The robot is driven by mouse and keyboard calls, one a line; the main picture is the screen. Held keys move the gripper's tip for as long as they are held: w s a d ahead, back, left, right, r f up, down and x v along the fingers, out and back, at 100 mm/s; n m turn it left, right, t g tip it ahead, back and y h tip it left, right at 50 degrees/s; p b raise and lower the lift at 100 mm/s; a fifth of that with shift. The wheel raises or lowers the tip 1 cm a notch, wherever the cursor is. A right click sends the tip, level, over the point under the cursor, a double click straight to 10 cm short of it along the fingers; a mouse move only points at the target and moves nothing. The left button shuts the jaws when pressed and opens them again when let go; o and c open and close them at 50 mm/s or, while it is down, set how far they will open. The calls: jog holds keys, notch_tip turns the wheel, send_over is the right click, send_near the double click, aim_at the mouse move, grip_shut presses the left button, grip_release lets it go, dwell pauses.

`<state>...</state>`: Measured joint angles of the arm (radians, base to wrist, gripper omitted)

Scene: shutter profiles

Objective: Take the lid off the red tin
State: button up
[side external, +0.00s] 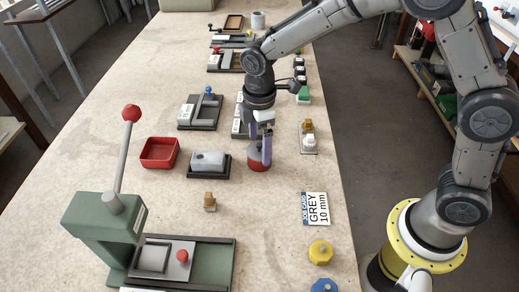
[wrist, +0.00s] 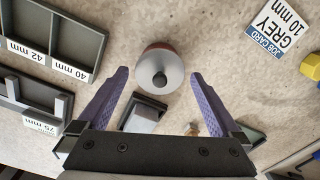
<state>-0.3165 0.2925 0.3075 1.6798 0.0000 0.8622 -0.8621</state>
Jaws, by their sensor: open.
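The red tin (side external: 259,166) stands on the bench below my gripper (side external: 260,152) in the side view. The fingers partly hide the lid in the side view.
A grey block on a dark base (side external: 208,161) stands just left of the tin, with a red tray (side external: 160,153) beyond it. A green press (side external: 105,227) with a raised lever is at the front left. The GREY 10 mm job card (side external: 315,208) lies right of the tin.

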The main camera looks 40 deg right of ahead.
jog(key=shift+c, duration=0.3)
jog(key=c, duration=1.1)
jog(key=shift+r, duration=0.1)
